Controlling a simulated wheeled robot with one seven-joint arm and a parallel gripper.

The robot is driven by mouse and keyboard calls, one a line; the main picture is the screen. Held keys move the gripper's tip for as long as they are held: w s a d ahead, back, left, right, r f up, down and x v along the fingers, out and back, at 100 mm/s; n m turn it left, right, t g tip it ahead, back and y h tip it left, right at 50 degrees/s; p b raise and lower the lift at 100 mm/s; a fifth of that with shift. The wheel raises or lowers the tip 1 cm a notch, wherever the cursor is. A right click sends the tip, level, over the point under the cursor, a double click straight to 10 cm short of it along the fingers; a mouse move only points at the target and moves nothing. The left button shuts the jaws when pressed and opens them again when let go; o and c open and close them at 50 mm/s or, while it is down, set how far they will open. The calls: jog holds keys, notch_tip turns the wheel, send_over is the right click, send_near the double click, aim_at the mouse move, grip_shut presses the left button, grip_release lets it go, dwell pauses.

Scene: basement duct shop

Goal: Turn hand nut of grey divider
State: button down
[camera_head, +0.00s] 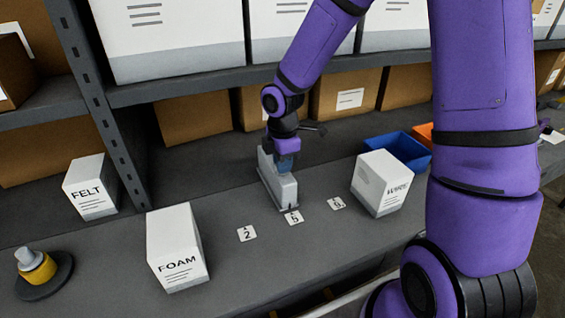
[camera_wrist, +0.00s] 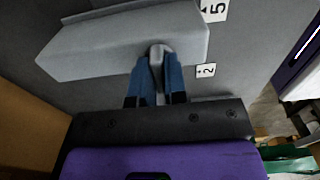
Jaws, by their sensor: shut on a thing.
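The grey divider (camera_head: 280,186) stands on the shelf surface near the middle of the head view, just behind the card marked 5. In the wrist view the grey divider (camera_wrist: 100,48) fills the upper left. Its hand nut (camera_wrist: 157,50) is a small grey knob on the divider's side, partly hidden by the fingers. My gripper (camera_wrist: 156,72) has its two blue fingertips closed on either side of the nut. In the head view my gripper (camera_head: 285,160) is at the divider's upper part, and the nut is hidden there.
White boxes marked FOAM (camera_head: 176,248) and FELT (camera_head: 91,186) stand to the left. Another white box (camera_head: 382,183) stands right of the divider, before a blue bin (camera_head: 398,147). Cards marked 2 (camera_head: 247,234) and 5 (camera_head: 293,218) lie in front. A yellow-and-grey knobbed object (camera_head: 38,268) sits far left.

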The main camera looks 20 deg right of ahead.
jog(key=c, duration=1.2)
grip_release()
jog(key=shift+o, duration=0.2)
notch_tip(320, 180, up, 11)
jog(key=s+d+r+m+t, duration=0.1)
jog(key=s+d+r+m, duration=0.1)
jog(key=s+r+m, duration=0.3)
jog(key=s+d+r+m+t, duration=0.2)
jog(key=s+r+m, duration=0.3)
jog(key=s, duration=0.5)
jog(key=s+d+r+m+t, duration=0.2)
jog(key=s+d+r+m, duration=0.1)
jog(key=s+m, duration=0.5)
jog(key=shift+r, duration=0.9)
